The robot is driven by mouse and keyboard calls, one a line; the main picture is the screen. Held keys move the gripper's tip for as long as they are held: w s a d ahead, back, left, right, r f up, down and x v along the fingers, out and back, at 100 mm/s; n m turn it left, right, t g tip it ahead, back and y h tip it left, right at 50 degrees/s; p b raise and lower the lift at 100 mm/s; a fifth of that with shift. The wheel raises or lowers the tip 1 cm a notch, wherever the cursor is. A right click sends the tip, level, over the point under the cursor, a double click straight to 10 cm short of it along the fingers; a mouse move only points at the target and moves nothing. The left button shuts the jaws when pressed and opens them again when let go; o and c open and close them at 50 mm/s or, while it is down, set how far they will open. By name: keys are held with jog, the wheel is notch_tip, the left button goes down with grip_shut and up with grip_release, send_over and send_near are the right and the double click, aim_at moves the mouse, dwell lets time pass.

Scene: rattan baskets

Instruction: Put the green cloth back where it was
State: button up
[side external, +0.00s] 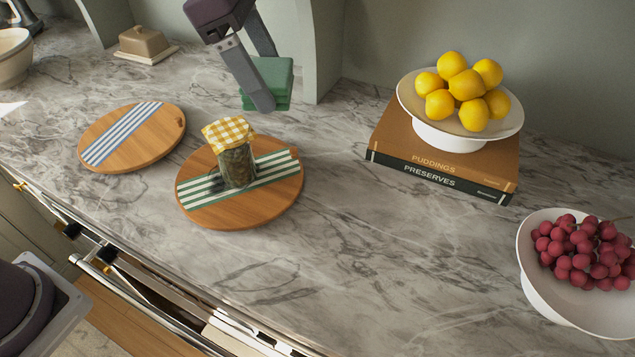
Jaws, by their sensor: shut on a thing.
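A folded solid green cloth (279,76) is at the back of the marble counter, just left of the grey-green upright panel. My gripper (268,82) reaches down from above and is shut on this cloth. One finger crosses in front of its left part, and the other goes behind it. I cannot tell whether the cloth rests on the counter or hangs just above it.
A jar with a yellow checked cover (236,165) stands on a green-striped round board (240,213). A blue-striped board (155,148) lies left. Lemons in a bowl (418,120) sit on two books (440,175). A grape bowl (540,290) is right. The front-middle counter is clear.

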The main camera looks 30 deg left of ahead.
aim_at(324, 263)
jog(key=s+d+m+g, duration=0.2)
jog(key=s+d+m, duration=0.3)
jog(key=s+d, duration=0.6)
jog(key=f, duration=0.7)
jog(key=d+f, duration=0.1)
jog(key=f, duration=0.5)
jog(key=w+f, duration=0.1)
jog(key=f, duration=0.6)
jog(key=shift+d+f, duration=0.25)
jog(key=shift+f, duration=0.1)
jog(key=shift+f, duration=0.1)
jog(key=o, duration=1.3)
jog(key=shift+c, duration=0.2)
jog(key=s+a+r+m+t, duration=0.1)
jog(key=a+r+m, duration=0.2)
jog(key=a+r, duration=0.45)
jog(key=s+a+r+m+t, duration=0.1)
jog(key=s+a+r+m, duration=0.3)
jog(key=r, duration=0.6)
jog(key=s+a+r+m+t+y, duration=0.1)
jog(key=s+a+m+t+y, duration=0.1)
jog(key=s+a+m, duration=0.3)
jog(key=s+a+r+m+t+y, duration=0.1)
jog(key=s+a+m, duration=0.4)
jog(key=a, duration=0.5)
jog(key=shift+r+m+t+y, duration=0.4)
jog(key=shift+m+y, duration=0.1)
jog(key=shift+a, duration=0.1)
